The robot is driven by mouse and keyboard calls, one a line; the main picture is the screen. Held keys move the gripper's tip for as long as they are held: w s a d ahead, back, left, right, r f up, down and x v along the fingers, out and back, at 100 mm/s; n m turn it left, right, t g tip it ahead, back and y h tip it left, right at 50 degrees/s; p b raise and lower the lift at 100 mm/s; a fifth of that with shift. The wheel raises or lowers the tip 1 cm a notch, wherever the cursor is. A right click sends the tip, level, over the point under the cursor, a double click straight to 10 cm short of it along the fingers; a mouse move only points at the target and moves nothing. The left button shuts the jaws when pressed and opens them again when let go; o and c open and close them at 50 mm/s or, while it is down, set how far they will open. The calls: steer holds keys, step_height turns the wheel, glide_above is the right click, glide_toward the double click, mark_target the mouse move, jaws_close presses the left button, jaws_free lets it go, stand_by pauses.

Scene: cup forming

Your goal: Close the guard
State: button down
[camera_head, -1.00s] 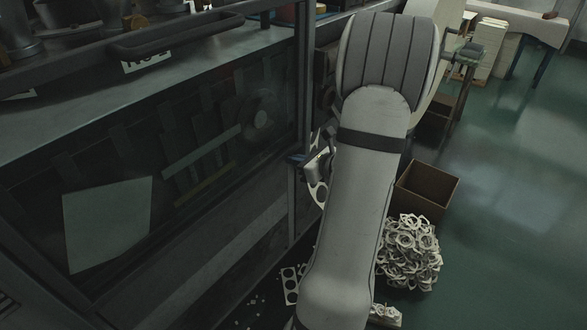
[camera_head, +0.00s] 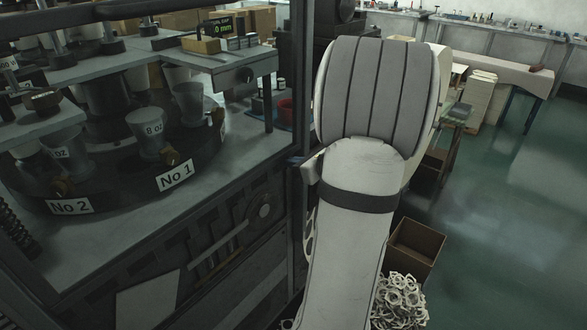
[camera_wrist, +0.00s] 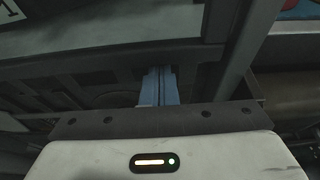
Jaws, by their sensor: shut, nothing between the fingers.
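The forming machine's dark front frame (camera_head: 298,90) fills the left of the head view, with its corner post just left of my arm. A dark bar (camera_head: 120,10) crosses the top left; I cannot tell for sure whether it is the guard's handle. The guard's outline is not clear, and cups show in plain view behind the frame. The blue fingertips of my gripper (camera_wrist: 158,88) are shut and empty, close to a dark horizontal frame bar (camera_wrist: 110,62) in the wrist view. I cannot tell whether they touch it. In the head view my arm hides most of my gripper (camera_head: 296,160).
A turntable with cups (camera_head: 147,125) and the labels No 1 (camera_head: 174,177) and No 2 (camera_head: 70,206) is inside the machine. A brown box (camera_head: 416,245) and a heap of white ring scraps (camera_head: 402,300) lie right of my arm. The green floor (camera_head: 495,240) is clear at right.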

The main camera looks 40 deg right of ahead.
steer(key=shift+r+p, duration=0.45)
steer(key=shift+r, duration=0.75)
steer(key=shift+w+r, duration=0.1)
steer(key=shift+r, duration=0.05)
step_height(320, 180, down, 5)
steer(key=b, duration=0.4)
steer(key=p+v, duration=0.1)
steer(key=v, duration=0.9)
steer(key=shift+p, duration=0.3)
